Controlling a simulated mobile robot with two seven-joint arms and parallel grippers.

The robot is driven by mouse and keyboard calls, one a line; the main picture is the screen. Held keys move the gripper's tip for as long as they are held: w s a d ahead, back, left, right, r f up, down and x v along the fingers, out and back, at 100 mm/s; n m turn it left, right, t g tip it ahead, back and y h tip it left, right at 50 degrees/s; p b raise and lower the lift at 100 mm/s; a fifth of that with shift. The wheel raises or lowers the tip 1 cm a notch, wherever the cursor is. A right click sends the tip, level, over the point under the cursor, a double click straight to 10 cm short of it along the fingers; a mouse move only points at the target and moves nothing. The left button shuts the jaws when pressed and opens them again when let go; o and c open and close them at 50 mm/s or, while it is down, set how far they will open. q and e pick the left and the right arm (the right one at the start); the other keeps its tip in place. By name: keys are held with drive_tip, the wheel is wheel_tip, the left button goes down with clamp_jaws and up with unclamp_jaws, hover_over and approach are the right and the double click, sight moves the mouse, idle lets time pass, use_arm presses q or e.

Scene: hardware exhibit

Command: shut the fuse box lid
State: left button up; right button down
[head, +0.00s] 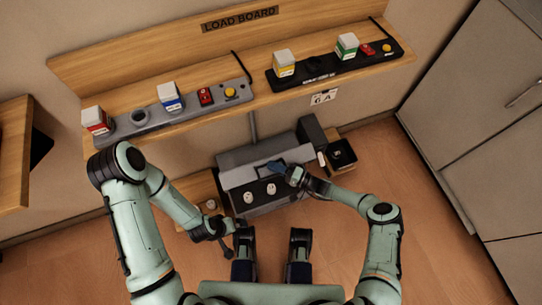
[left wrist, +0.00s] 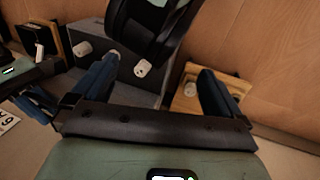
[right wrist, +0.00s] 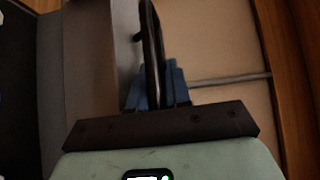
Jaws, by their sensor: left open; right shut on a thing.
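The grey fuse box (head: 282,203) stands low under the shelf in the head view. Two white fuses show in its open front, and they also show in the left wrist view (left wrist: 142,68). Its lid (head: 238,176) is raised, not over the fuses. My right gripper (head: 276,167) is at the lid's edge and shut on it. In the right wrist view the blue fingers (right wrist: 155,92) pinch a thin dark edge-on part of the lid (right wrist: 151,45). My left gripper (left wrist: 155,92) is open and empty, its fingers apart, in front of the box and lower left of it.
A wooden shelf marked LOAD BOARD (head: 180,77) runs above, with a grey strip (head: 150,125) and a black strip (head: 325,75) carrying coloured blocks. A wooden block (head: 203,190) stands left of the box, a dark tray (head: 341,154) right. Cabinets (head: 470,110) stand right; floor between is clear.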

drive_tip(key=shift+n+y, duration=0.3)
drive_tip(key=shift+s+d+f+b, duration=0.1)
drive_tip(key=shift+s+d+f, duration=0.2)
drive_tip(key=shift+s, duration=0.25)
drive_tip(key=shift+s+d+f+b, duration=0.1)
drive_tip(key=shift+s+d+f, duration=0.2)
drive_tip(key=shift+s, duration=0.2)
drive_tip(key=shift+s+d+f+b, duration=0.1)
drive_tip(key=shift+s+d+f, duration=0.1)
drive_tip(key=shift+s+f, duration=0.3)
drive_tip(key=shift+s, duration=0.1)
drive_tip(key=c, duration=1.2)
unclamp_jaws()
drive_tip(key=shift+r, duration=0.1)
drive_tip(key=v, duration=1.3)
drive_tip(key=shift+s+d, duration=0.15)
drive_tip(key=shift+d, duration=0.05)
